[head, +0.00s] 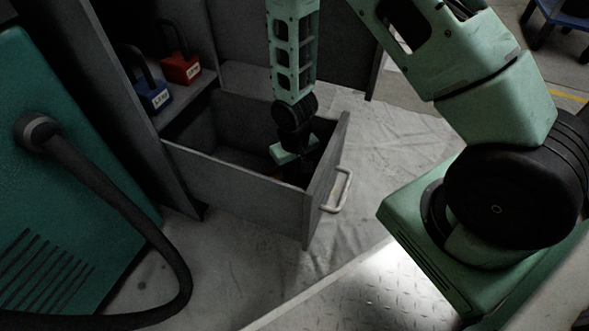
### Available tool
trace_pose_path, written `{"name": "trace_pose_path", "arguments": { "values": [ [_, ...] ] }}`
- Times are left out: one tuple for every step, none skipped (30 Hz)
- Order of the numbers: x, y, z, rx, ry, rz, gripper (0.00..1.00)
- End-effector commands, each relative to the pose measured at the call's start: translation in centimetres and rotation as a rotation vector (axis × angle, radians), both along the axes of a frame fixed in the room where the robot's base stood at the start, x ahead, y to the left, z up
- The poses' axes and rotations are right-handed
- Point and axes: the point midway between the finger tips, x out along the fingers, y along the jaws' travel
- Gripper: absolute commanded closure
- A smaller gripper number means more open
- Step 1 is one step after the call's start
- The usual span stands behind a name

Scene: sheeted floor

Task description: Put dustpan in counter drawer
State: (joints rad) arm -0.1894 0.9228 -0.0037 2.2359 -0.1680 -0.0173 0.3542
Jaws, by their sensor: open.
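The counter drawer (232,184) is pulled out, with a pale handle (344,191) on its front panel. My gripper (299,168) reaches down into the drawer near its front end, behind the side wall. It is open. Its fingertips are dark and partly hidden by the drawer wall. I cannot make out the dustpan; the shaded drawer bottom is mostly hidden.
A teal machine (62,200) with a black hose (120,205) is at left. Sheeted floor (400,140) lies clear beyond the drawer front.

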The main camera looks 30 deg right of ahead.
Motion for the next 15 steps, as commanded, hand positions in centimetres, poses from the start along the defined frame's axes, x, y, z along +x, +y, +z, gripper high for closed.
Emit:
{"name": "trace_pose_path", "arguments": {
  "values": [
    [0.0,0.0,0.4,0.0,-0.001,0.0,0.55],
    [0.0,0.0,0.7,0.0,-0.001,0.0,0.55],
    [0.0,0.0,1.2,0.0,-0.001,0.0,0.55],
    [0.0,0.0,1.7,0.0,-0.001,0.0,0.55],
    [0.0,0.0,2.2,0.0,-0.001,0.0,0.55],
    [0.0,0.0,3.0,0.001,-0.002,0.0,0.55],
    [0.0,0.0,3.6,0.001,-0.002,0.0,0.55],
    [0.0,0.0,4.3,0.001,-0.002,0.0,0.55],
    [0.0,0.0,5.2,0.0,-0.001,0.001,0.55],
    [0.0,0.0,5.8,0.0,-0.001,0.0,0.55],
    [0.0,0.0,6.5,0.0,-0.002,0.0,0.55],
    [0.1,0.0,7.4,0.001,-0.003,0.0,0.55],
    [0.1,0.0,7.9,0.001,-0.003,-0.001,0.55],
    [0.1,0.0,8.5,0.001,-0.002,-0.001,0.55],
    [0.1,0.0,9.2,0.0,-0.002,-0.001,0.55]
  ]
}}
